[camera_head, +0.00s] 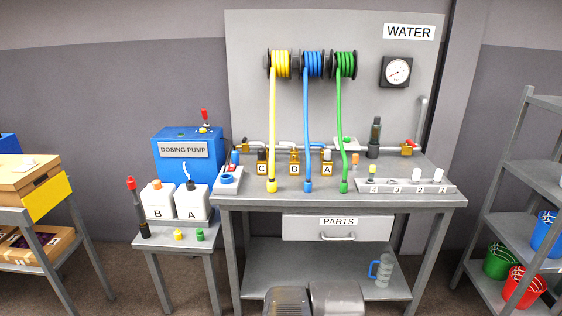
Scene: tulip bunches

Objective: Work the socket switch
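A small grey box with a round blue socket (227,178) sits at the left end of the workbench top. A small blue and red part (235,158) stands just behind the socket; it may be its switch, but it is too small to tell its position. My gripper cannot be made out. Only grey rounded parts, which look like parts of my own body, show at the bottom edge, well below and in front of the socket.
Yellow, blue and green hoses hang onto the grey bench (400,203). To the left stand the blue dosing pump (176,168) and a low side table (165,241) with bottles B and A. A numbered strip (405,187) lies at right. A shelf (520,190) stands far right.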

